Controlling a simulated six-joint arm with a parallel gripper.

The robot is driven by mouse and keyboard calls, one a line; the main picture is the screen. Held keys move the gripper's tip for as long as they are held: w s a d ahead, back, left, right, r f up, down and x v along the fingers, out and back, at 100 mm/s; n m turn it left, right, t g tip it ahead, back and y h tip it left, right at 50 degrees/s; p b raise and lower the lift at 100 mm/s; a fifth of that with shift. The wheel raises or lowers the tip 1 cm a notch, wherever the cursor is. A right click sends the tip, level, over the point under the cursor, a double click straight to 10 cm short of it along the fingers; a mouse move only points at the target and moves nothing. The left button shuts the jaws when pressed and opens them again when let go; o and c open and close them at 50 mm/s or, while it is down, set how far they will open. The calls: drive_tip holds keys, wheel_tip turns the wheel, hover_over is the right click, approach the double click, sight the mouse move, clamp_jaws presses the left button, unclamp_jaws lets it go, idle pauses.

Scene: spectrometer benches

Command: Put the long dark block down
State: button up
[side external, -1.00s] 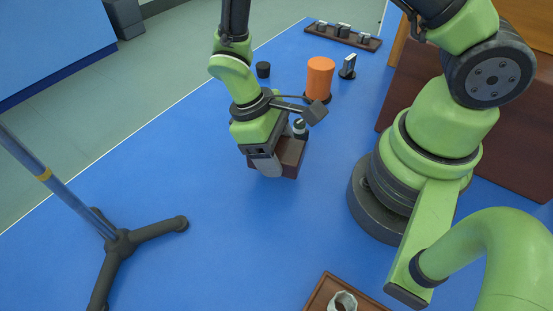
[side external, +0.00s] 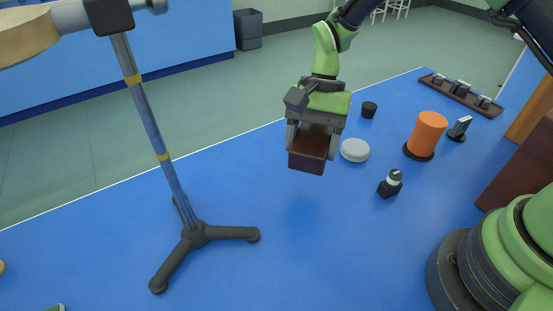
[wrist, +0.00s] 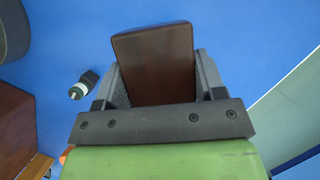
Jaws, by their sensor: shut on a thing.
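The long dark block (side external: 308,162) is a dark reddish-brown bar held between the two fingers of my gripper (side external: 314,138). In the side external view its near end sticks out past the fingers, and it appears to hang above the blue surface, with a soft shadow below. In the wrist view the block (wrist: 154,62) stands out beyond the fingers of my gripper (wrist: 158,85), one finger on each side. The part between the fingers nearest the palm is hidden by the gripper body.
Right of the block are a pale round disc (side external: 355,150), a small black-based item (side external: 390,184), a black cup (side external: 369,109) and an orange cylinder (side external: 427,134). A dark tripod stand (side external: 199,234) is at left. The blue surface (side external: 320,250) in front is clear.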

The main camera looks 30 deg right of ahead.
sight(269, 161)
drive_tip(key=w+a+r+m+t, duration=0.1)
drive_tip(key=w+m+t, duration=0.3)
drive_tip(key=w+m, duration=0.7)
drive_tip(key=shift+m+t+y, duration=0.3)
drive_tip(key=shift+m, duration=0.4)
drive_tip(key=f, duration=0.6)
drive_tip(key=s+f, duration=0.1)
drive_tip(key=f, duration=0.2)
drive_tip(key=shift+f, duration=0.35)
drive_tip(key=shift+f, duration=0.15)
drive_tip(key=o, duration=1)
drive_tip(key=shift+c, duration=0.2)
